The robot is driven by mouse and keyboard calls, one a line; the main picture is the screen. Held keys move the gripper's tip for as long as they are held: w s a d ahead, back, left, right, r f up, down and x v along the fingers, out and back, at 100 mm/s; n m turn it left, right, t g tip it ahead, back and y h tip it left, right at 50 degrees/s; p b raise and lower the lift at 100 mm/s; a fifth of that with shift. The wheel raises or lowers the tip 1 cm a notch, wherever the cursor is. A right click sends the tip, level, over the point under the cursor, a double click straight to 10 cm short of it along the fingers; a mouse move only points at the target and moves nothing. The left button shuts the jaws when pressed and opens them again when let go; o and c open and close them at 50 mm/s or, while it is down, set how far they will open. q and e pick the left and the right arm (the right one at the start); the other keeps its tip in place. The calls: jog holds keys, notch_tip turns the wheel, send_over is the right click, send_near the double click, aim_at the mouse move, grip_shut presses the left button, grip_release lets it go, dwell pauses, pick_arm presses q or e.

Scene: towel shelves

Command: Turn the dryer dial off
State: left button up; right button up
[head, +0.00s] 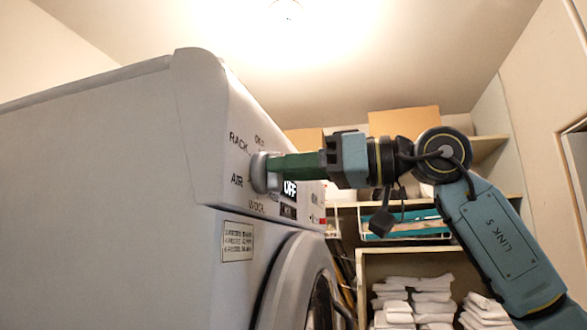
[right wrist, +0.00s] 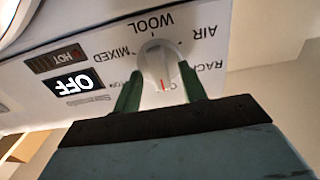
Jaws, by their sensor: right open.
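The dryer (head: 90,150) fills the left of the head view, with its control panel facing right. Its round pale dial (head: 259,172) sticks out of the panel; it also shows in the right wrist view (right wrist: 158,60), with a red mark on the side toward my gripper. Printed labels such as WOOL, AIR, RACK and MIXED ring it. My right gripper (head: 273,170) is at the dial, and its green fingers stand open on either side of it in the right wrist view (right wrist: 161,70). Whether they touch it is unclear. A panel display (right wrist: 74,83) reads OFF. My left gripper is out of view.
The round dryer door (head: 290,280) is below the panel. Shelves with folded white towels (head: 415,300) and cardboard boxes (head: 404,122) stand behind my right arm.

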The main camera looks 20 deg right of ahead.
jog(key=v, duration=1.3)
jog(key=shift+s+d+b, duration=0.2)
jog(key=shift+b, duration=0.1)
